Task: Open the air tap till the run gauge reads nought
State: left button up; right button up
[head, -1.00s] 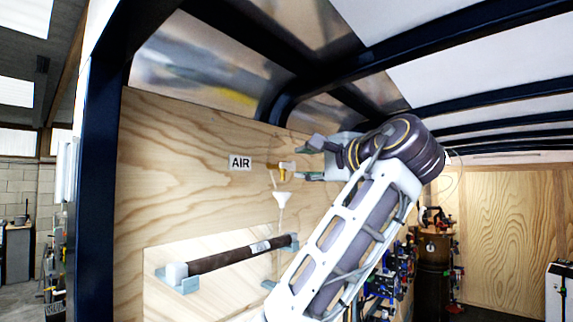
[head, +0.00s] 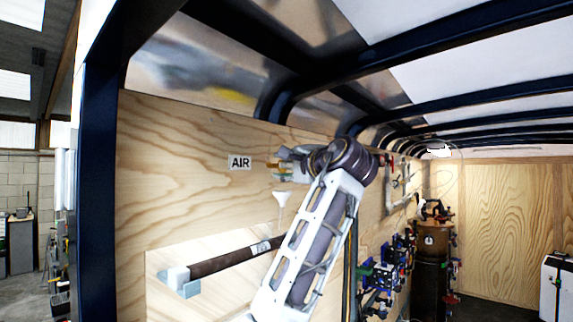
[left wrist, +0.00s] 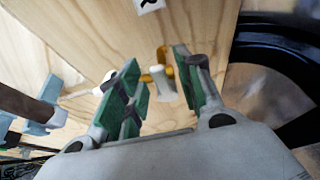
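The air tap is a small brass fitting on the plywood wall, just right of the AIR label (head: 239,162). In the left wrist view its brass part (left wrist: 166,56) and a pale, stubby handle (left wrist: 163,83) show between my green-padded fingers. My left gripper (head: 280,170) is at the tap, and it also shows in the left wrist view (left wrist: 160,90). Its fingers are open on either side of the handle, with gaps visible; I see no clear grip. In the head view the gripper hides most of the tap. I cannot make out the run gauge. My right gripper is not in view.
A white funnel (head: 282,198) hangs just below the tap. A brown tube (head: 222,259) rests on grey-blue brackets lower on the wall. A dark roof rib (head: 275,105) curves close above.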

pick_arm(q)
grip_shut()
dwell(0.3)
jog(key=shift+f, duration=0.1)
jog(key=shift+f+n+b, duration=0.3)
jog(key=shift+n+b, duration=0.3)
jog(key=shift+b, duration=0.15)
jog(key=shift+w+d+f+n+t+b, duration=0.1)
jog(key=shift+f+n+t+b, duration=0.15)
jog(key=shift+n+t+b, duration=0.45)
